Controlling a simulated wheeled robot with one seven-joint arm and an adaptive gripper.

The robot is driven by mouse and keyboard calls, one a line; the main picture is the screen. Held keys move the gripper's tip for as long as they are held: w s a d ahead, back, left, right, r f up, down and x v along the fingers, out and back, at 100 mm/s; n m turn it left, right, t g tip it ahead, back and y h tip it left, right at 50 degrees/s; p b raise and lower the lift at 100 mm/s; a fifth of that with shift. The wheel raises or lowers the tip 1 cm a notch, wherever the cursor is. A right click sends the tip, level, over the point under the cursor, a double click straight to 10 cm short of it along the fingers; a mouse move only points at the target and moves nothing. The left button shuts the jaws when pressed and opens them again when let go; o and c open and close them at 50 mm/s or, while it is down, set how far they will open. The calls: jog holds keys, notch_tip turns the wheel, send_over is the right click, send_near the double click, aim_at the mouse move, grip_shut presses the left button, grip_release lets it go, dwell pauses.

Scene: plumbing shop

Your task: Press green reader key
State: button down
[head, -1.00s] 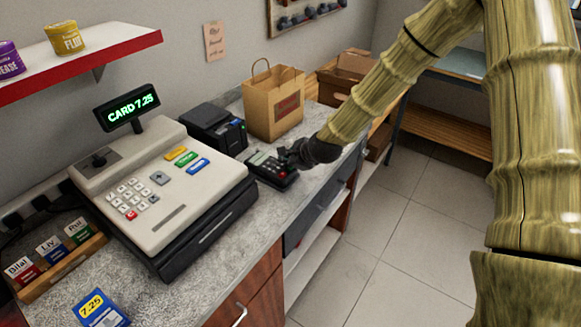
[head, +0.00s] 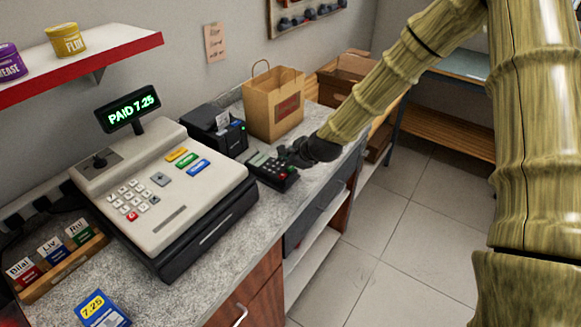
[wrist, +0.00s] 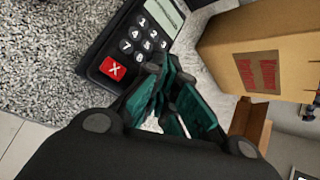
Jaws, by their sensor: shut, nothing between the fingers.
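The card reader (head: 270,170) is a small black keypad unit lying on the counter right of the cash register. In the wrist view the reader (wrist: 125,45) shows number keys and a red X key (wrist: 112,68). A small green key (head: 291,169) shows at the reader's near right edge in the head view; in the wrist view my fingers hide that part. My gripper (head: 287,153) is shut and empty, its fingertips at the reader's right side; it also shows in the wrist view (wrist: 165,85). I cannot tell whether it touches the key.
The cash register (head: 160,190) stands left of the reader. A black printer (head: 213,130) with a white paper slip stands behind the reader. A brown paper bag (head: 274,105) stands behind my gripper. The counter's front edge is close below the reader.

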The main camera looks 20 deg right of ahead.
aim_at(288, 169)
notch_tip(288, 169, up, 6)
jog(key=p, duration=0.3)
jog(key=shift+p, duration=0.35)
dwell(0.9)
